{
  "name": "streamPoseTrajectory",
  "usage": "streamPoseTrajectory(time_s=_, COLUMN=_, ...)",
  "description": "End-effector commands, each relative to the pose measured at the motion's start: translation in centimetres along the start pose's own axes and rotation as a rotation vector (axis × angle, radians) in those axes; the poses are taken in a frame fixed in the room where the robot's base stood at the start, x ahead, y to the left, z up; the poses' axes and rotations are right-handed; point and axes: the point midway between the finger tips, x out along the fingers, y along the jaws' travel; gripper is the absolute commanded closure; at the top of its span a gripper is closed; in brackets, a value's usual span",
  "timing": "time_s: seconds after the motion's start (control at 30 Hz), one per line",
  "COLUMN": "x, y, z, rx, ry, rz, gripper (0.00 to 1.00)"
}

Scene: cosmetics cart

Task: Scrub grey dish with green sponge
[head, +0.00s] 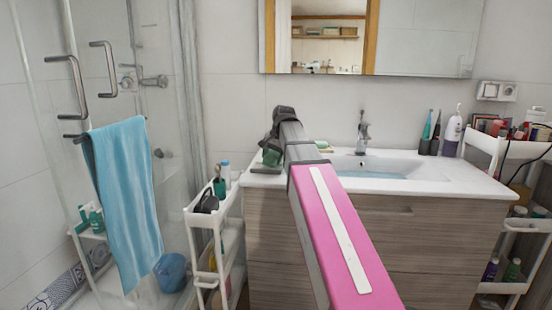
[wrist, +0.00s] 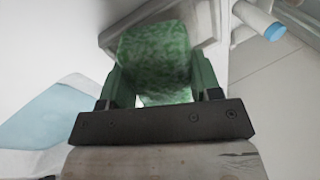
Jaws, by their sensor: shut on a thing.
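My gripper (wrist: 160,88) is shut on the green sponge (wrist: 155,55), which sits between its two fingers in the wrist view. In the head view my gripper (head: 271,148) is over the left end of the washbasin counter, with the sponge (head: 272,158) low in it. The grey dish (head: 262,169) lies on the counter under the sponge, and its grey rim (wrist: 208,30) shows around the sponge in the wrist view. The sponge is over the dish; I cannot tell for sure whether they touch. Much of the dish is hidden by the sponge and gripper.
The sink basin (head: 372,173) holds bluish water, right of my arm. A faucet (head: 362,132) stands behind it. A small green item (head: 322,144) lies on the counter's back. White carts (head: 208,225) with bottles stand left and right of the cabinet.

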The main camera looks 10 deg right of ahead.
Motion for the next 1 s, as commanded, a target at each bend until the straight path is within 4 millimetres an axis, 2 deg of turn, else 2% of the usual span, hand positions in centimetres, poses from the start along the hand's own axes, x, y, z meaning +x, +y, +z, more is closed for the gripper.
streamPoseTrajectory(time_s=0.1, x=0.0, y=-0.1, z=0.0, rx=0.001, ry=0.000, rz=0.000, gripper=0.61)
streamPoseTrajectory(time_s=0.67, x=-0.1, y=2.2, z=-0.5, rx=0.000, ry=0.001, rz=0.002, gripper=0.61)
streamPoseTrajectory(time_s=1.0, x=0.0, y=1.0, z=-0.2, rx=0.001, ry=0.000, rz=0.001, gripper=0.61)
